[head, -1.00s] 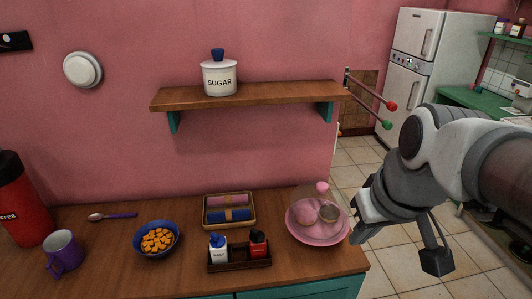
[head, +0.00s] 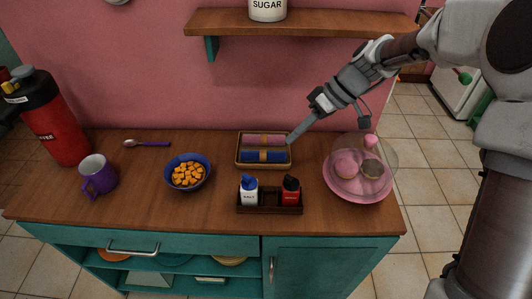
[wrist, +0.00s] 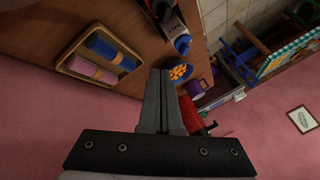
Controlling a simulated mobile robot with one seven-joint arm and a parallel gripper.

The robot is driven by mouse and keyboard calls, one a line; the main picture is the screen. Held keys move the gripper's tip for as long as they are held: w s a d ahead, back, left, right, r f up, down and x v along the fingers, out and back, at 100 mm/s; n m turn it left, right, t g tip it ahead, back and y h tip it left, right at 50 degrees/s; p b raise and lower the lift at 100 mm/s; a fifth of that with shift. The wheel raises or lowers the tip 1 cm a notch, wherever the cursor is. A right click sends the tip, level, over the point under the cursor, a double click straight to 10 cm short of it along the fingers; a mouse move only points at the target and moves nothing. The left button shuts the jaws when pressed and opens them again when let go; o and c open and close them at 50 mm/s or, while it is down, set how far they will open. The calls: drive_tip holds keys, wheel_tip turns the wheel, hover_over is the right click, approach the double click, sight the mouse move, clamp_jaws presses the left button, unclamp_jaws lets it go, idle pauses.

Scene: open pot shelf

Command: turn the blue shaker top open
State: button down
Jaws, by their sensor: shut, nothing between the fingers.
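The salt shaker (head: 249,195) is white with a blue top (head: 248,182). It stands upright in the left part of a dark wooden caddy (head: 270,209), beside a red shaker with a black top (head: 290,190). In the wrist view the blue top (wrist: 182,44) shows near the top edge, beyond the fingers. My gripper (head: 291,140) is shut and empty. It points down and left, above the tray of rolled cloths, behind and to the right of the salt shaker and apart from it. Its shut fingers (wrist: 163,73) show in the middle of the wrist view.
A tray (head: 239,163) of rolled cloths lies behind the caddy. A blue bowl of orange pieces (head: 187,173), a purple mug (head: 98,177) and a red flask (head: 60,130) stand left. A pink plate (head: 357,198) under a clear dome stands right. A shelf (head: 300,24) hangs above.

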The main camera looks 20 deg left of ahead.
sight(249, 181)
drive_tip(key=s+a+f, duration=0.6)
drive_tip(key=a+f, duration=0.1)
drive_tip(key=f, duration=0.1)
drive_tip(key=shift+a, duration=0.3)
